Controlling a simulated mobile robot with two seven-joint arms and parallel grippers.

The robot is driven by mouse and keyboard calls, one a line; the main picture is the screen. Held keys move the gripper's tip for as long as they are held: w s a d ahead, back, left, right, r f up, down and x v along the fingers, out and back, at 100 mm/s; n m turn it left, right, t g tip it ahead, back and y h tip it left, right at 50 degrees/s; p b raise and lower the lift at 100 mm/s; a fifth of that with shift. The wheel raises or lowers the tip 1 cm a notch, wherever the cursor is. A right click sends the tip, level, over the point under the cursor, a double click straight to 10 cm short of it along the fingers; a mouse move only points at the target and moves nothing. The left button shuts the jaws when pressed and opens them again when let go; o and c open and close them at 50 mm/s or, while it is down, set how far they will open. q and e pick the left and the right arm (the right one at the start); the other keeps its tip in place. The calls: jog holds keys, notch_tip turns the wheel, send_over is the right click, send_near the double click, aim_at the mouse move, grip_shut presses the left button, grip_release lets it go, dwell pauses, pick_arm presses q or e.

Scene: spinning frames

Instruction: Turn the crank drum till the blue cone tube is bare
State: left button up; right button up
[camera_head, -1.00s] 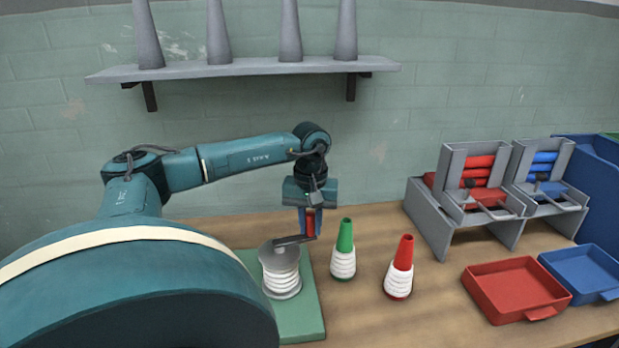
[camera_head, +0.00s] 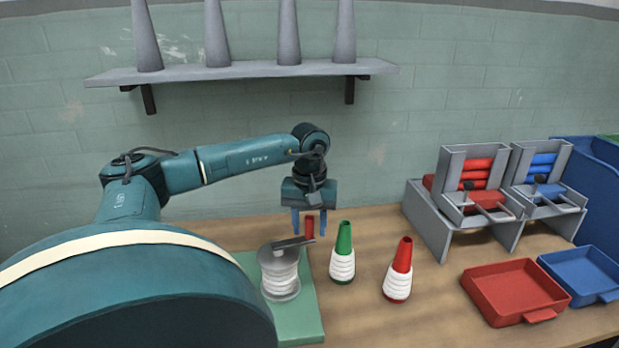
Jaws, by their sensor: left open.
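The crank drum (camera_head: 279,276) stands on a green base board (camera_head: 312,318), wound with white yarn. Its crank arm points right and ends in an upright red handle (camera_head: 309,227). My left gripper (camera_head: 309,232) points down over the handle. Its blue fingers are apart, one on each side of the handle. A green cone tube (camera_head: 344,237) and a red cone tube (camera_head: 403,254) stand right of the board, both with white yarn round their lower parts. I see no blue cone tube. My right gripper is not in view.
A red tray (camera_head: 490,309) and a blue tray (camera_head: 601,296) lie at the right. Behind them are grey racks (camera_head: 424,222) holding red and blue tubes. A wall shelf (camera_head: 240,71) bears several grey cones.

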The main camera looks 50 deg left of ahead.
pick_arm(q)
notch_tip(320, 180, up, 13)
dwell(0.4)
jog(key=shift+f, duration=0.1)
